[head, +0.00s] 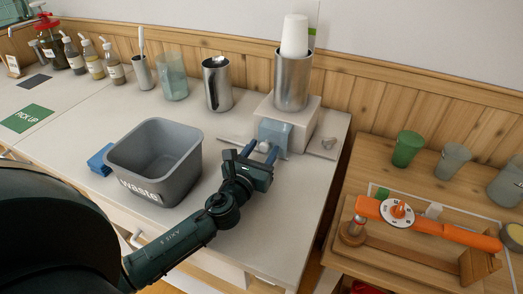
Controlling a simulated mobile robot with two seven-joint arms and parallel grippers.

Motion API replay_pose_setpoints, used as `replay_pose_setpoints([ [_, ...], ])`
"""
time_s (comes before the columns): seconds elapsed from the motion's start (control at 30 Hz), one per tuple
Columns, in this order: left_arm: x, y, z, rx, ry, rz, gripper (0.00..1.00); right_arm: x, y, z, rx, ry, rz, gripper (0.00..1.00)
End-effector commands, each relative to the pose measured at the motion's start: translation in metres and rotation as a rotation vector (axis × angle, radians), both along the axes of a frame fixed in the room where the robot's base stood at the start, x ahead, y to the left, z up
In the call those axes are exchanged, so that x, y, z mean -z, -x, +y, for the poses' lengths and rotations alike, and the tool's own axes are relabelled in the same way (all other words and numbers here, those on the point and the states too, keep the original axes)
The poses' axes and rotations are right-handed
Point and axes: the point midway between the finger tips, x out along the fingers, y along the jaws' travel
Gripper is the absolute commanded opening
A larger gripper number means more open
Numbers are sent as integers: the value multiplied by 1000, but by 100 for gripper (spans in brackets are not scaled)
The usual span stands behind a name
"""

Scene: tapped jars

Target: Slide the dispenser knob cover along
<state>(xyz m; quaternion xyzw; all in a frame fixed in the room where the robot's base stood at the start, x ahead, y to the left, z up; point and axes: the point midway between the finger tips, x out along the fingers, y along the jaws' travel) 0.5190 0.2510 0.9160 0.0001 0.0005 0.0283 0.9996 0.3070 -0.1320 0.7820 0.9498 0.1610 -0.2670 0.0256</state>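The dispenser is a pale box (303,123) on the counter, with a steel cylinder (292,82) of white cups on top. A translucent blue-grey cover (275,132) sits on the box's front left side. A small pale knob (264,147) shows low in front of the cover. My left gripper (261,152) is at the cover's lower front, with its two blue fingers apart on either side of the knob. I cannot tell whether the fingers touch the knob or cover. The gripper hides part of the cover's lower edge. My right gripper is out of view.
A grey waste bin (157,162) stands left of my gripper, with blue cloths (100,160) beside it. A steel pitcher (217,84) and glass jar (172,77) stand behind. A lower wooden table with an orange-handled device (440,229) is right. The counter front is clear.

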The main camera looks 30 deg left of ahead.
Motion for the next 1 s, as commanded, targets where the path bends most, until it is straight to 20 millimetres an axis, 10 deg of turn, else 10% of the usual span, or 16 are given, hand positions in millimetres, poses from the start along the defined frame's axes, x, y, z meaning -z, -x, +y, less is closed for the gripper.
replay_pose_setpoints([
  [0.57,0,0,0,0,0,0,0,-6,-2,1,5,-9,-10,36],
  [1.0,1,1,22,-4,-5,0,0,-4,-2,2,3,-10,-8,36],
])
